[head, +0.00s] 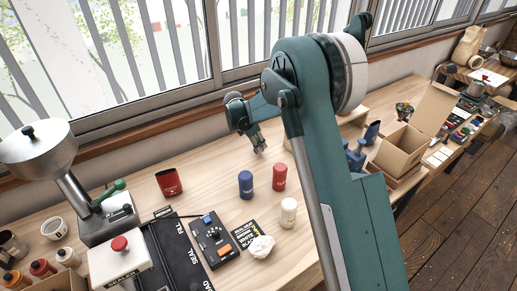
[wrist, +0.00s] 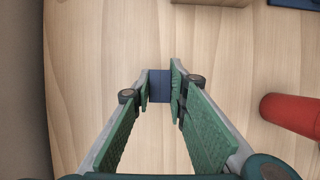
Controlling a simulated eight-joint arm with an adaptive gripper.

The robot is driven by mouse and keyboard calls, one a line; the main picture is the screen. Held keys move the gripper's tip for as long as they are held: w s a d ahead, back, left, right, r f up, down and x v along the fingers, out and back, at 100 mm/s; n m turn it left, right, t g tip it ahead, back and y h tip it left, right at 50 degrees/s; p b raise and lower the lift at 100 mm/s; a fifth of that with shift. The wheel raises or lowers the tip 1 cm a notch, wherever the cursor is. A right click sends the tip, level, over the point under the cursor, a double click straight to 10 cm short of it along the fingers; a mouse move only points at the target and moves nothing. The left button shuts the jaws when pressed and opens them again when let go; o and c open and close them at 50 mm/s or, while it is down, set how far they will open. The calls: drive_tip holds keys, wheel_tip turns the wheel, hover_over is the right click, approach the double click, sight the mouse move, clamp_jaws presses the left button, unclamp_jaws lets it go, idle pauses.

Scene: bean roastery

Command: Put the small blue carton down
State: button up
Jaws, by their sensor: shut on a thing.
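The small blue carton (wrist: 160,86) shows in the wrist view between the fingertips of my gripper (wrist: 161,90), which is shut on it. Only a dark blue face of it is visible, with wood surface around it. I cannot tell whether its underside touches the table. In the head view my gripper (head: 259,146) points down over the back of the wooden table (head: 218,166), near the window. I cannot make out the carton in that view.
A red can (head: 279,177) and a blue can (head: 245,185) stand in front of my gripper. A red cylinder (wrist: 292,115) lies right of the fingers in the wrist view. Bare wood surrounds the fingertips.

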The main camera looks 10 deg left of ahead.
drive_tip(key=shift+f, duration=0.9)
drive_tip(key=shift+f, duration=0.2)
drive_tip(key=o, duration=0.8)
drive_tip(key=shift+r, duration=0.2)
drive_tip(key=v, duration=1.2)
